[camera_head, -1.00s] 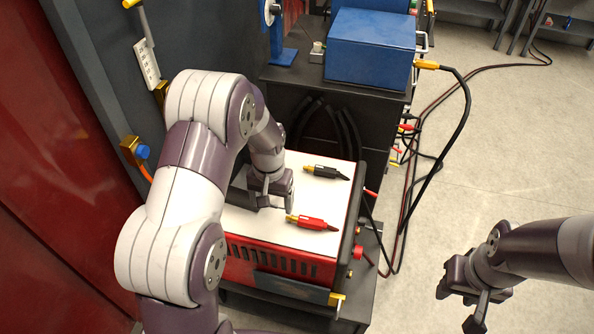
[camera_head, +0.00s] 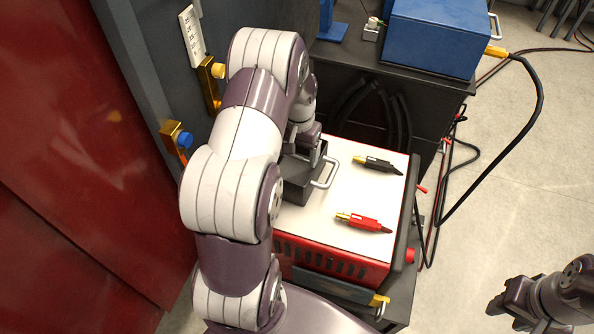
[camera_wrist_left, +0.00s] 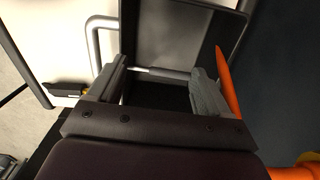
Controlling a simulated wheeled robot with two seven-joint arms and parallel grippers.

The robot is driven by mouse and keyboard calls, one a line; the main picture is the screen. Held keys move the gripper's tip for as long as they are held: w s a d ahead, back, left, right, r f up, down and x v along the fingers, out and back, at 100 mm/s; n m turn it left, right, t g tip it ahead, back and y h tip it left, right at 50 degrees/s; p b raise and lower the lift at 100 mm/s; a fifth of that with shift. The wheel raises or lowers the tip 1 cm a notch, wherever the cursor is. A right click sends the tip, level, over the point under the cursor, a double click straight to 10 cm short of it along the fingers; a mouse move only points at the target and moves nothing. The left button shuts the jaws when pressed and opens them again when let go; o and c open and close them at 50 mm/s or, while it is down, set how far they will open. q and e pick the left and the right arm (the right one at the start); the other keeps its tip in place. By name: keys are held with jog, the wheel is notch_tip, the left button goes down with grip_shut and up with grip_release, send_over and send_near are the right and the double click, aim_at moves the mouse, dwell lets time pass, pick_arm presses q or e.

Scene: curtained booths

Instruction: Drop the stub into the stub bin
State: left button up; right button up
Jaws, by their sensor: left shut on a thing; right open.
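The stub bin (camera_head: 296,189), a dark open box with a pale side handle, sits on the left of the white machine top. My left gripper (camera_head: 312,143) is just behind and above it, partly covered by my arm. In the left wrist view, the bin's dark wall (camera_wrist_left: 185,35) and handle (camera_wrist_left: 95,42) lie ahead of the left fingers (camera_wrist_left: 155,90). A thin pale bar, seemingly the stub (camera_wrist_left: 160,72), spans the gap between the fingers; its hold is hard to make out. My right gripper (camera_head: 507,307) is open and empty over the floor at lower right.
A black clamp (camera_head: 378,165) and a red clamp (camera_head: 363,221) lie on the machine top (camera_head: 340,199), right of the bin. A blue box (camera_head: 436,38) stands on the dark cabinet behind. A red curtain (camera_head: 75,170) and grey wall panel are close on the left.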

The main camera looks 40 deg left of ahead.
pick_arm(q)
jog(key=shift+d+r, duration=0.15)
jog(key=shift+r, duration=0.05)
jog(key=o, duration=1)
jog(key=shift+c, duration=0.2)
notch_tip(320, 180, up, 12)
jog(key=p, duration=0.1)
jog(key=shift+r, duration=0.25)
jog(key=s+d+f+m+t, duration=0.1)
jog(key=s+d+m, duration=0.1)
jog(key=s+d, duration=1.1)
jog(key=d, duration=0.4)
jog(key=shift+s+f+p, duration=0.2)
jog(key=shift+f+p, duration=0.15)
